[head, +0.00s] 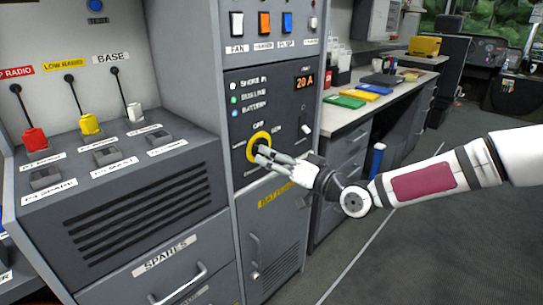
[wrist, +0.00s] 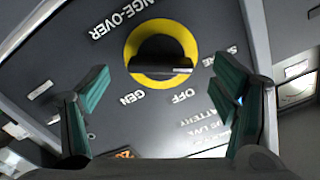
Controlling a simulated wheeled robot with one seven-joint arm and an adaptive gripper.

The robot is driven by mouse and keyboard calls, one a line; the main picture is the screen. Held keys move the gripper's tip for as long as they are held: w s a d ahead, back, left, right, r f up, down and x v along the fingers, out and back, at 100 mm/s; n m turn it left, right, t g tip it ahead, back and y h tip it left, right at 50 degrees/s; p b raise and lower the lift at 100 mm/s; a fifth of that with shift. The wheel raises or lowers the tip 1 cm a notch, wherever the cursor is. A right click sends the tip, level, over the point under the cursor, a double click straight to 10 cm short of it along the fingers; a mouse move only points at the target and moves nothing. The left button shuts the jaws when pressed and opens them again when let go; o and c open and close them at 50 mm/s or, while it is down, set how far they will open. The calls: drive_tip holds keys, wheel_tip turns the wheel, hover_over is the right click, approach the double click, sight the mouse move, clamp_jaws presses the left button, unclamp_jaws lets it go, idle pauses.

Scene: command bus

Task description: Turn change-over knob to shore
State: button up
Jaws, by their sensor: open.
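The change-over knob is a black bar handle on a round yellow plate. In the wrist view the handle (wrist: 160,64) lies roughly level across the yellow plate (wrist: 188,40); which label it points to, I cannot tell. The labels show upside down there: OFF (wrist: 183,96) below the knob, GEN (wrist: 131,97) below left, a partly cut SHORE label (wrist: 235,59) to the right. My gripper (wrist: 162,88) is open, its green-padded fingers on either side of the knob, apart from it. In the head view my gripper (head: 266,154) is in front of the yellow plate (head: 254,138) and hides part of it.
Above the knob are a lit 20 A display (head: 305,82), indicator lamps and a row of rocker switches (head: 264,23). A console with red, yellow and white plugs (head: 34,140) stands left. A worktop with folders (head: 345,101) is at right.

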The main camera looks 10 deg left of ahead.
drive_tip(key=v, duration=0.9)
drive_tip(key=shift+s+d, duration=0.25)
drive_tip(key=shift+s, duration=0.05)
drive_tip(key=shift+f, duration=0.1)
